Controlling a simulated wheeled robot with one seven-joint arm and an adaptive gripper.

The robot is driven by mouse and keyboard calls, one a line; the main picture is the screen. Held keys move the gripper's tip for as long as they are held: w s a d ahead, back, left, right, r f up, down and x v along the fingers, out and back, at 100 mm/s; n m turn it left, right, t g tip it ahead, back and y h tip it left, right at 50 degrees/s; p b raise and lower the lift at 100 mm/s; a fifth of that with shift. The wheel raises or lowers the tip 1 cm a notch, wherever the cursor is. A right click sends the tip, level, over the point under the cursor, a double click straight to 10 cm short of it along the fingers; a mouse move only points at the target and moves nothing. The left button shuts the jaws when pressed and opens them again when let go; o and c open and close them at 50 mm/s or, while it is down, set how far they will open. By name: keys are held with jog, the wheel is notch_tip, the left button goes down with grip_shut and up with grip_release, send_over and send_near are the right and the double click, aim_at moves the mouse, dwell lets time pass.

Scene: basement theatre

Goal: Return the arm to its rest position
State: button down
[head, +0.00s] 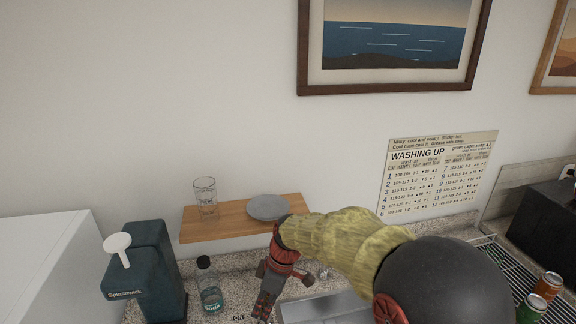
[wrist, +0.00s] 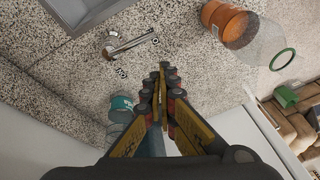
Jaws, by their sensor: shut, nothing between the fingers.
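My arm reaches in from the lower right of the head view and spans the middle of the counter, in front of the shelf. My gripper (head: 263,306) hangs from its end, pointing down over the counter to the left of the sink. In the wrist view my gripper (wrist: 164,68) has its two fingers converging until the tips meet, with nothing held between them. Speckled counter (wrist: 190,70) shows beyond the tips. The arm hides part of the counter, the sink and the shelf's right end.
A wooden shelf (head: 236,230) holds a clear glass (head: 205,196) and grey plate (head: 268,207). A clear bottle (head: 209,287) and dark green dispenser (head: 147,275) stand left of my gripper.

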jog(key=s+d+r+m+t+h+b, duration=0.1)
jog(key=s+d+r+m+t, duration=0.1)
jog(key=s+d+r+m, duration=0.2)
jog(key=s+d+r+m+t+h+b, duration=0.1)
jog(key=s+d+r+m, duration=0.3)
jog(key=s+d, duration=0.6)
jog(key=s+d+r+m+t+h+b, duration=0.1)
jog(key=s+d+r+m+t+b, duration=0.1)
jog(key=s+d+m, duration=0.5)
jog(key=shift+s+d+r+m+t, duration=0.4)
jog(key=shift+d+r+t, duration=0.7)
jog(key=shift+d, duration=1.6)
jog(key=shift+w+r, duration=0.15)
jog(key=shift+r, duration=0.05)
